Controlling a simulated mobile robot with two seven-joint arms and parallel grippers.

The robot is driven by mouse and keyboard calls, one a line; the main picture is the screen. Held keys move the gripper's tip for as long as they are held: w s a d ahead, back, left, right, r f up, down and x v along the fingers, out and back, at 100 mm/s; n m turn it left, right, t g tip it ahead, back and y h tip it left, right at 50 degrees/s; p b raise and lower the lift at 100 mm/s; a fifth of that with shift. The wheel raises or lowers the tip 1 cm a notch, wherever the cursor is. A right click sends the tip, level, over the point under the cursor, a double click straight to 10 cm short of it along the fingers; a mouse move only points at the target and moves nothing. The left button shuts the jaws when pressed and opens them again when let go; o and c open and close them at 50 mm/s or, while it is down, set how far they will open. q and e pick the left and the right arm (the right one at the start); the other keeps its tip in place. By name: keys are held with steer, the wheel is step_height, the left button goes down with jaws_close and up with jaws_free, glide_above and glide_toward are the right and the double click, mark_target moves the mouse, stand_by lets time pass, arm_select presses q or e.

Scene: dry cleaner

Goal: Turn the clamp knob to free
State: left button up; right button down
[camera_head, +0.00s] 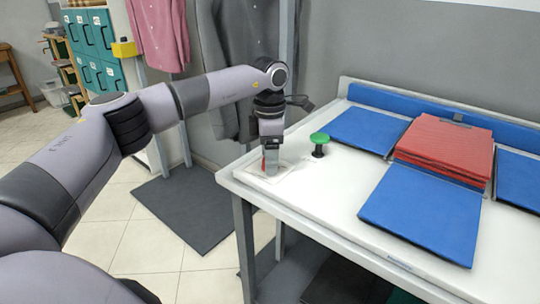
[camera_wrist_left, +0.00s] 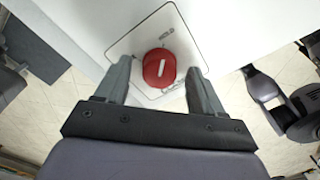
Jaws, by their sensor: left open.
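The clamp knob (camera_wrist_left: 160,75) is a round red knob with a short white line on top, slanting slightly up to the right in the left wrist view. It sits on a pale square plate (camera_wrist_left: 138,42) with small dark marks, at the near left corner of the table. My left gripper (camera_wrist_left: 163,85) is open and points down, with one finger on each side of the knob. Gaps show between the fingers and the knob. In the head view, the left gripper (camera_head: 271,165) hides most of the knob; only a bit of red shows.
A green mushroom-shaped knob (camera_head: 319,140) stands on the white table (camera_head: 335,205) close to the right of my gripper. Blue pads (camera_head: 425,210) and a red folded stack (camera_head: 445,148) lie farther right. Hanging clothes (camera_head: 240,50) are behind my arm.

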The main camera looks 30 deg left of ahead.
arm_select(q)
steer(key=shift+f, duration=0.1)
arm_select(e)
steer(key=shift+w+a+r, duration=0.1)
steer(key=shift+w+r, duration=0.05)
steer(key=shift+r, duration=0.05)
arm_select(q)
steer(key=c, duration=1.1)
steer(key=shift+o, duration=0.2)
arm_select(e)
steer(key=shift+w+r, duration=0.1)
steer(key=shift+r, duration=0.05)
